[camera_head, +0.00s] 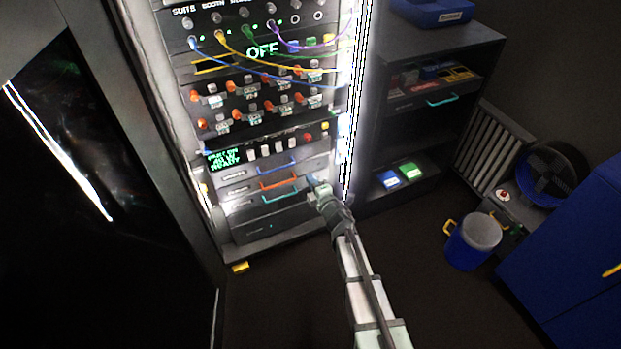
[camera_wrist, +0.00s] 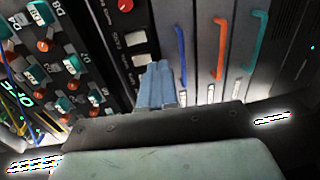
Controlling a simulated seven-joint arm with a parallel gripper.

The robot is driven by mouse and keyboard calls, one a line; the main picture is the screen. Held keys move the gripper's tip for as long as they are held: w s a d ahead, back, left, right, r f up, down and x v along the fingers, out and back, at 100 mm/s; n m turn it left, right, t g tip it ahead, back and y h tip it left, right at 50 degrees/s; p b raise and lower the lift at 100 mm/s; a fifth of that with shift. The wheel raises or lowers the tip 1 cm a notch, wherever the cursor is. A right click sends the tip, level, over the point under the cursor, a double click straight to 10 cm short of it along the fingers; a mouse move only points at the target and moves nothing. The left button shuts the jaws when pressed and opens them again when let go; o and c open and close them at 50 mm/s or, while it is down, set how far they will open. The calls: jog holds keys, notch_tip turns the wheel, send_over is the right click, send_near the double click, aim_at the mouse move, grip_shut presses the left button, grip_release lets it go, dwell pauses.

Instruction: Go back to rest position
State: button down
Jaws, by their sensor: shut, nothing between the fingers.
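My gripper (camera_head: 315,184) is at the right edge of the rack's lower part, near the drawers, in the head view. In the wrist view my gripper (camera_wrist: 158,72) points at the rack front, with its two blue-grey fingers together and nothing between them. The rack (camera_head: 287,214) stands lit in the middle of the head view. Its drawers have a blue handle (camera_head: 277,166), an orange handle (camera_head: 279,182) and a teal handle (camera_head: 281,196). I cannot tell whether the fingers touch the rack.
A dark shelf (camera_head: 440,125) stands right of the rack. A radiator (camera_head: 490,145), a fan (camera_head: 548,173), a blue bin (camera_head: 470,245) and a blue cabinet (camera_head: 570,270) are farther right. Dark floor (camera_head: 290,310) is open in front of the rack.

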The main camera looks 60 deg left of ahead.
dwell(0.5)
jog(key=w+d+f+m+t+h, duration=0.55)
jog(key=w+f+m, duration=0.2)
jog(key=m, duration=0.35)
jog(key=s+d+f+m+g+h, duration=0.1)
jog(key=d+f+m+h, duration=0.35)
jog(key=d, duration=0.65)
jog(key=s+d+f+m+h, duration=0.1)
jog(key=d+f+m+h, duration=0.3)
jog(key=d, duration=0.6)
jog(key=s+d+f+m+g+h, duration=0.1)
jog(key=d+m, duration=0.4)
jog(key=d, duration=1.4)
jog(key=s+d+f+m+g, duration=0.4)
jog(key=d+f+m+g, duration=0.1)
jog(key=d, duration=1.5)
jog(key=s+d+f+m+g+h, duration=0.1)
jog(key=d+m+g, duration=0.4)
jog(key=d, duration=1.4)
jog(key=shift+s+d+f+m+h, duration=0.2)
jog(key=shift+s+f+m+h, duration=0.1)
jog(key=shift+s+f+m, duration=0.6)
jog(key=shift+w, duration=0.1)
